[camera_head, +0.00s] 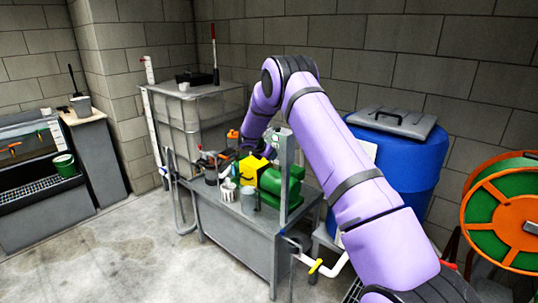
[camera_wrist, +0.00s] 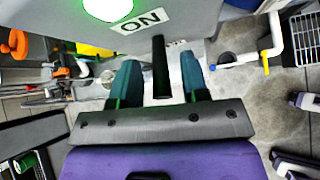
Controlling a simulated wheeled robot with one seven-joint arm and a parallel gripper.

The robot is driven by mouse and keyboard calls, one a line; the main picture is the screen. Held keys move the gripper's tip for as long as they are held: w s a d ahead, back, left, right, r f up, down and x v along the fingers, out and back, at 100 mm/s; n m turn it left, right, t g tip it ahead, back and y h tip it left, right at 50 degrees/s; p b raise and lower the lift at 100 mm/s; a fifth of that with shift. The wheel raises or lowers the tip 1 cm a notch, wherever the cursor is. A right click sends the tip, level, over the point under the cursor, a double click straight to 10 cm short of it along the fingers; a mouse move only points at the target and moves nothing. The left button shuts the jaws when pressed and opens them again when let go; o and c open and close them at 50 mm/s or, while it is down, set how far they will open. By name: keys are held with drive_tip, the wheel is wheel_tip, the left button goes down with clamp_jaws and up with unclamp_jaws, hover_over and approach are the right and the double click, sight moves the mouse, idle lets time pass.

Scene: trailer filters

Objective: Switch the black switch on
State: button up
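The black switch (camera_wrist: 160,72) is a dark lever that sticks out from a grey panel (camera_wrist: 190,15) in the wrist view. An ON label (camera_wrist: 143,20) and a lit green lamp (camera_wrist: 108,6) are on the panel; a second label beside the lever is partly hidden. My gripper (camera_wrist: 160,63) is open, with one teal finger on each side of the lever. Gaps show between the lever and both fingers.
A metal bench (camera_head: 240,245) holds a green machine (camera_head: 280,187), a yellow box (camera_head: 252,167) and small containers. A blue barrel (camera_head: 405,165) stands behind my arm. An orange and green reel (camera_head: 500,215) is at the right. Floor at the left front is clear.

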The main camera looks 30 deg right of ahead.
drive_tip(key=v, duration=1)
drive_tip(key=shift+a+r, duration=0.2)
drive_tip(key=shift+a, duration=0.05)
drive_tip(key=shift+s, duration=0.15)
